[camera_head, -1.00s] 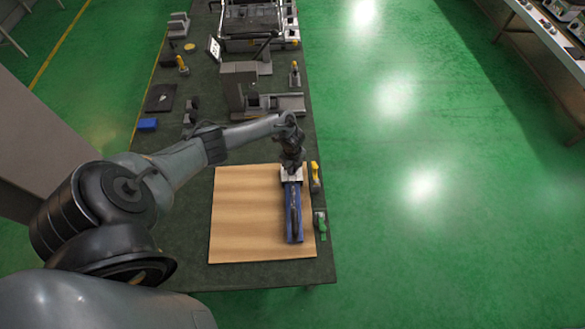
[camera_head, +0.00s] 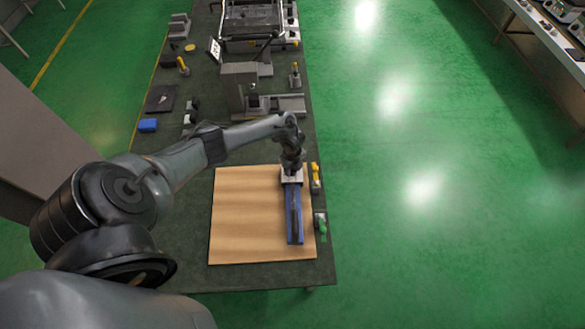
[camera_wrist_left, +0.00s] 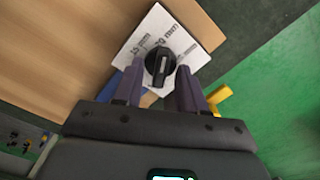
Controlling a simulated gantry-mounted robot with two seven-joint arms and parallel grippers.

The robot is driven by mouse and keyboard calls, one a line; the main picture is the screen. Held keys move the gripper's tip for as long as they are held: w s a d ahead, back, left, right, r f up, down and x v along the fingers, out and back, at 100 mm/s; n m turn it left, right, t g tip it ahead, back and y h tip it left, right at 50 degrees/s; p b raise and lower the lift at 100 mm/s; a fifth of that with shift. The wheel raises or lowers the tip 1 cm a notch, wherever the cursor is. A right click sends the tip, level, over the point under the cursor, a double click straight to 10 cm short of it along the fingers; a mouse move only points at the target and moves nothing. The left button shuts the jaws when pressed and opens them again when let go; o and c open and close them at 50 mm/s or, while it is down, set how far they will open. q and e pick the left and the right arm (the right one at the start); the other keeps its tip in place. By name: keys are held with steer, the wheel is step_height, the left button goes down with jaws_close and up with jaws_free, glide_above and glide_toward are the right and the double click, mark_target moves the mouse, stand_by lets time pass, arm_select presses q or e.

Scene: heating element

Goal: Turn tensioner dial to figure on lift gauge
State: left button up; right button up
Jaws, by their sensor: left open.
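The tensioner dial is a black round knob (camera_wrist_left: 160,65) on a white plate (camera_wrist_left: 128,58) with printed millimetre figures; "15 mm" and a part-covered "20 mm" show in the left wrist view. The plate sits at the far end of a long blue device (camera_head: 295,222) on the wooden board. My left gripper (camera_wrist_left: 157,78) is open, its two fingers on either side of the knob; I cannot tell whether they touch it. In the head view my left gripper (camera_head: 292,170) is over the plate and hides the knob. I cannot identify the lift gauge. My right gripper is not in view.
The wooden board (camera_head: 245,220) is bare to the left of the device. A yellow-handled tool (camera_head: 315,178) and a green item (camera_head: 321,224) stand close on its right.

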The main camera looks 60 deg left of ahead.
mark_target(293, 169)
arm_select(q)
step_height(293, 169, up, 11)
steer(key=p, duration=0.1)
stand_by(0.5)
steer(key=shift+f, duration=0.1)
steer(key=w+d+f+t+p, duration=0.1)
steer(key=d+f+t+p, duration=0.15)
steer(key=d, duration=1.35)
steer(key=s+d+r+n+t+p, duration=0.1)
steer(key=d+r+n, duration=0.15)
steer(key=d, duration=0.25)
steer(key=s+d+r+n+t+p, duration=0.1)
steer(key=s+d+r+n, duration=0.15)
steer(key=d, duration=0.25)
steer(key=s+d+r+n+p, duration=0.2)
steer(key=s+r+n, duration=0.7)
steer(key=s+r, duration=0.3)
step_height(293, 169, up, 4)
steer(key=shift+f+n+g, duration=0.15)
steer(key=shift+n+g, duration=0.25)
steer(key=shift+g, duration=0.05)
steer(key=shift+s, duration=0.1)
